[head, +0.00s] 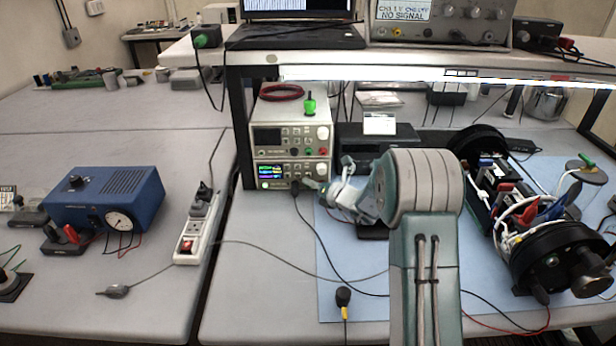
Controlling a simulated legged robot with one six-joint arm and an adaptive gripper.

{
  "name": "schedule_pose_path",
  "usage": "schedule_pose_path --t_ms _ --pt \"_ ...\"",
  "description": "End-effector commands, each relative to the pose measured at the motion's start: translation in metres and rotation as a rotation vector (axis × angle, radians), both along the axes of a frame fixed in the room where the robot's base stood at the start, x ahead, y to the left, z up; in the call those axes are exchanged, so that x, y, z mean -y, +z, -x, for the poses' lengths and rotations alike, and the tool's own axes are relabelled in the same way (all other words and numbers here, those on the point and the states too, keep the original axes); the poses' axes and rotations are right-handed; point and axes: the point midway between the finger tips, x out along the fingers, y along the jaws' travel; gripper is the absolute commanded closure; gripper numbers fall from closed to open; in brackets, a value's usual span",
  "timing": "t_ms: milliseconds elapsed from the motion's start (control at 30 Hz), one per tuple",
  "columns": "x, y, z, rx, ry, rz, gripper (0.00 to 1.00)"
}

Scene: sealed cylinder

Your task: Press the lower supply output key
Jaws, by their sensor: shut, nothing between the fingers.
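Two bench supplies stand stacked under the shelf. The lower supply (285,183) has a lit display with coloured readings and a small green light at its lower left. Its output key is too small to tell apart from the other keys. The upper supply (267,137) has a dark display. My arm reaches in from the lower right, and my gripper (310,185) points left at the lower right of the lower supply's front. The gripper is shut and empty. Its tips are close to the front panel; I cannot tell whether they touch. The gripper hides part of the panel's right side.
A black cable runs from the lower supply's front across the table. A power strip (188,246) and a blue box with a dial (130,190) are at left. The opened cylinder (555,245) lies on the blue mat (345,290) at right.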

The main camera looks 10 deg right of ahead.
Motion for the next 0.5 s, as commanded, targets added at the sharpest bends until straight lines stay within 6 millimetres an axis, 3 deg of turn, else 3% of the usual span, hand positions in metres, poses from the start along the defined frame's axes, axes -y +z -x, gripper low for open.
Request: schedule_pose_path --t_ms 500 --pt "0.0019 0.0015 -0.0069 0.000 0.000 0.000 1.00"
